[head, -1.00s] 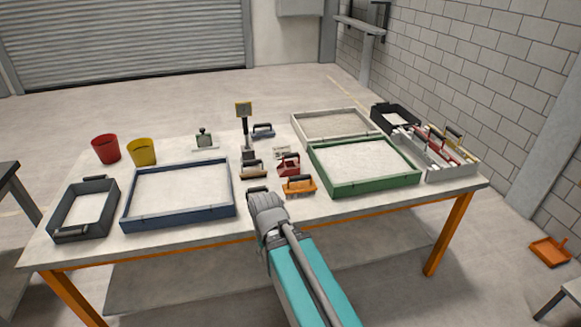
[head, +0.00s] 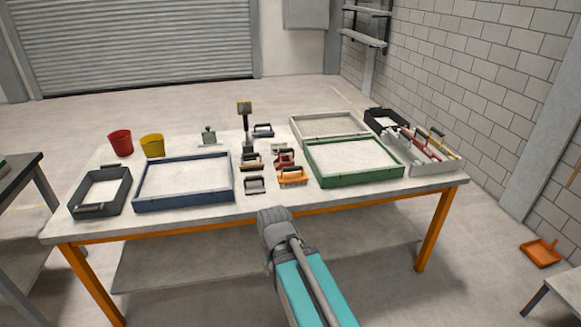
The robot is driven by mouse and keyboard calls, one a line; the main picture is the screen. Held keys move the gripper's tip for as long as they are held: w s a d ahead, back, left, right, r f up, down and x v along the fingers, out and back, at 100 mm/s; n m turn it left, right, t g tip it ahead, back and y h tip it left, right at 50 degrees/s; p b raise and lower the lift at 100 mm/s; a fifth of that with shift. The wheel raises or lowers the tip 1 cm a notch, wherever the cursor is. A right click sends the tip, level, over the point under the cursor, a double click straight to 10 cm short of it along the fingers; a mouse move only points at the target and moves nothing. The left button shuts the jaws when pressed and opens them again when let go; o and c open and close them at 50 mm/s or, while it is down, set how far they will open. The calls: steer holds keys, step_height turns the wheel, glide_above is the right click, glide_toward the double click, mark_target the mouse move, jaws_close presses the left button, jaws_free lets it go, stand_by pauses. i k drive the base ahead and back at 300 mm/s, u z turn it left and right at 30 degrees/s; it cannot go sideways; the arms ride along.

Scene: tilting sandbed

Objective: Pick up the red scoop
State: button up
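The red scoop (head: 285,158) stands on the table among several small handled tools, just left of the green tray. A grey handled tool (head: 255,185), a tan-based one (head: 251,162) and an orange one (head: 293,176) are close around it. My gripper (head: 272,215) is at the end of my arm, in front of the table's near edge and apart from the red scoop. Its fingers face away and are hidden behind the wrist, so I cannot see whether they are open.
A green tray (head: 356,180) and a blue tray (head: 184,204) of sand flank the tools. A dark grey bin (head: 124,196), red bucket (head: 120,143) and yellow bucket (head: 152,146) are at the left. A white tool box (head: 437,169) is at the right. The table's front strip is clear.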

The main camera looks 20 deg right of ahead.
mark_target(281, 162)
steer(key=k, duration=0.7)
steer(key=z, duration=0.25)
steer(key=i, duration=0.65)
steer(key=z, duration=0.4)
steer(key=i, duration=1.45)
steer(key=u, duration=0.4)
